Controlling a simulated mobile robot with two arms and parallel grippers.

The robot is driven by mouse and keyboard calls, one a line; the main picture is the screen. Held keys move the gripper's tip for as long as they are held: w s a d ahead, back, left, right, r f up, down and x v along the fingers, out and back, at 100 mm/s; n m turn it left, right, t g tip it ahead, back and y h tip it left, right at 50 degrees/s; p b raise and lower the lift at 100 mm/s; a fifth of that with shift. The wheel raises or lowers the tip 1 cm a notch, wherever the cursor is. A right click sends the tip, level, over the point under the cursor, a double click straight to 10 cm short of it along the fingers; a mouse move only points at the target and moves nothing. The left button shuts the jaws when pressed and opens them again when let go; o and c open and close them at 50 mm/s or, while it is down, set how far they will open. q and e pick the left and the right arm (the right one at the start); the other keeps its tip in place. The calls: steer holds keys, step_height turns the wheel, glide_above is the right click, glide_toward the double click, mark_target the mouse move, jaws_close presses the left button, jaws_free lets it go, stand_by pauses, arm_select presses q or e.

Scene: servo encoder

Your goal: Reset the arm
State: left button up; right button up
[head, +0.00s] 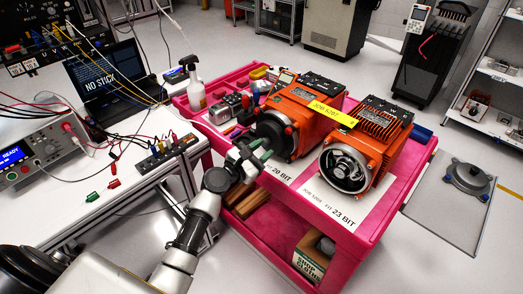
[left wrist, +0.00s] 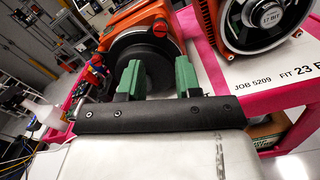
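My left arm reaches in from the bottom left to the cart's near edge. My left gripper (head: 262,153) has green fingers, which also show in the left wrist view (left wrist: 159,78). They stand apart with a visible gap and nothing clearly held between them. Just beyond them is the round black end (left wrist: 148,58) of the left orange motor (head: 303,118); I cannot tell whether they touch it. The right orange motor (head: 372,140) has an open round end marked "17 BIT" (left wrist: 268,16). My right gripper is not in view.
The pink cart (head: 345,240) holds both motors, papers reading "FIT 20 BIT" and "FIT 23 BIT", a spray bottle (head: 193,85) and small tools. Left is a white bench (head: 60,200) with a laptop (head: 100,78) showing "NO STICK", a "READY" instrument (head: 40,152) and loose cables.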

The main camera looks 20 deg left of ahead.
arm_select(q)
steer(key=s+f+m+g+y, duration=0.1)
steer(key=s+f+m+g, duration=0.3)
steer(key=f, duration=0.7)
steer(key=s+d+f+m+g+y, duration=0.15)
steer(key=s+f+m, duration=0.35)
steer(key=f, duration=0.6)
steer(key=s+f+m+g+y, duration=0.1)
steer(key=s+f+m+g, duration=0.2)
steer(key=s+f, duration=0.6)
steer(key=s+f+m+g+y, duration=0.1)
steer(key=s+f+m+g, duration=0.1)
steer(key=s+f+m, duration=0.4)
steer(key=s+f+m+g, duration=0.3)
steer(key=s+f+m, duration=0.3)
steer(key=s, duration=1)
steer(key=s+a+f+m+g+y, duration=0.1)
steer(key=s+f+m+g, duration=0.1)
steer(key=s+f+m, duration=0.4)
steer(key=s+f, duration=0.1)
steer(key=s, duration=0.4)
steer(key=shift+f+y, duration=0.25)
steer(key=shift+y, duration=0.1)
steer(key=shift+a+g, duration=0.1)
steer(key=shift+g, duration=0.15)
